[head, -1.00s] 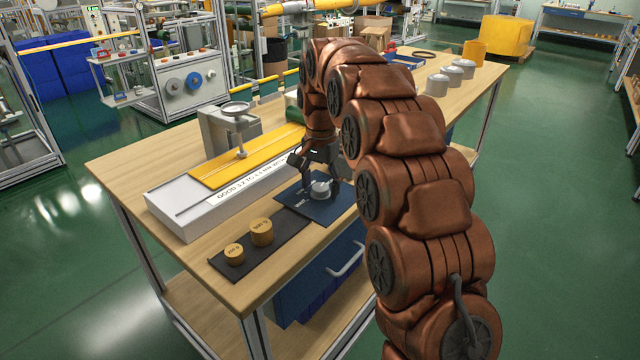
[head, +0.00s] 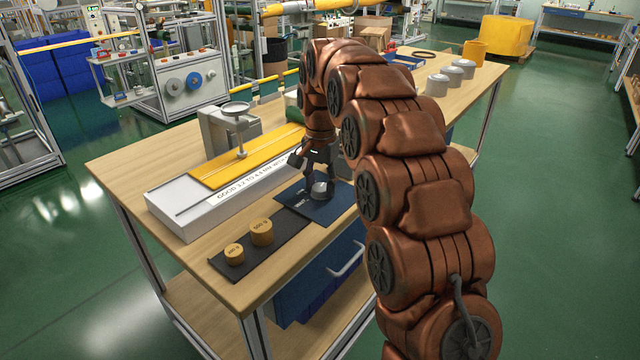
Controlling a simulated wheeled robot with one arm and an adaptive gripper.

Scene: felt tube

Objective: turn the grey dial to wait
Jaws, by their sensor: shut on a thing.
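The grey dial (head: 319,190) is a small round knob on a dark blue plate (head: 325,210) on the wooden bench. White lettering that seems to read "WAIT" shows on the plate just left of the dial. My gripper (head: 320,180) points down over the dial and is shut on it. The fingers and wrist hide part of the dial, and I cannot tell which way its pointer faces.
A black mat (head: 262,248) with two yellow weights (head: 262,232) lies left of the plate. Behind stands a white gauge box (head: 195,212) with a yellow bar (head: 215,172) and a small metal stand (head: 237,125). Several grey lidded pots (head: 437,85) stand at the far right.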

